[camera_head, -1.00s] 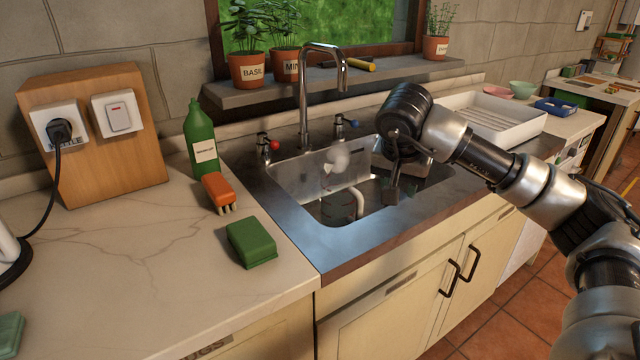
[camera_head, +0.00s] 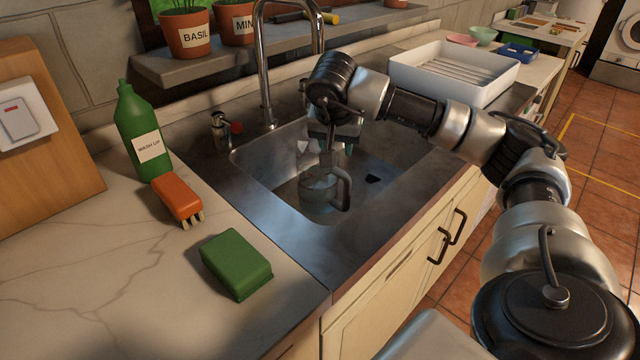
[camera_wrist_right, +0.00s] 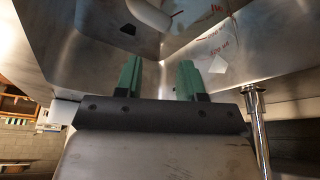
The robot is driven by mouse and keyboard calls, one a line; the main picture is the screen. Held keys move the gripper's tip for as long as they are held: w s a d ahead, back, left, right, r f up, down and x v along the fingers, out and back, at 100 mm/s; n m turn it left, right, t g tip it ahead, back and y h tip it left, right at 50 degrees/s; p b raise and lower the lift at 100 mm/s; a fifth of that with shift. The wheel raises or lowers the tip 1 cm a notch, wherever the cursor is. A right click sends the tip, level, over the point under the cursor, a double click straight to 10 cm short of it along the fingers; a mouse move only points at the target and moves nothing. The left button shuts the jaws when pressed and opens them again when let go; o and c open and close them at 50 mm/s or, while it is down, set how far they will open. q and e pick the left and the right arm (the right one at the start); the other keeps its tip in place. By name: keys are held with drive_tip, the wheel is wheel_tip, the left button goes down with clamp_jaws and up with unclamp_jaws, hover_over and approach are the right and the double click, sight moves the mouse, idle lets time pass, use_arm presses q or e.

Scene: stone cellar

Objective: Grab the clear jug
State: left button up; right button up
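The jug's pale handle (camera_wrist_right: 150,12) and red markings (camera_wrist_right: 216,12) appear beyond the fingertips, at the top edge. My left gripper is not in view.
The metal sink (camera_head: 285,225) has walls close around the jug, and a tap (camera_head: 264,70) rises behind. A green bottle (camera_head: 140,135), an orange brush (camera_head: 177,198) and a green sponge (camera_head: 236,263) are on the left counter. A white tray (camera_head: 455,88) stands right.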

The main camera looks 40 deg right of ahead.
sight(325, 185)
drive_tip(key=x, duration=0.5)
drive_tip(key=shift+s+a+f, duration=0.1)
drive_tip(key=shift+a+f, duration=0.1)
drive_tip(key=shift+f, duration=0.05)
drive_tip(key=shift+c, duration=0.2)
clamp_jaws()
drive_tip(key=shift+r, duration=0.15)
idle(0.8)
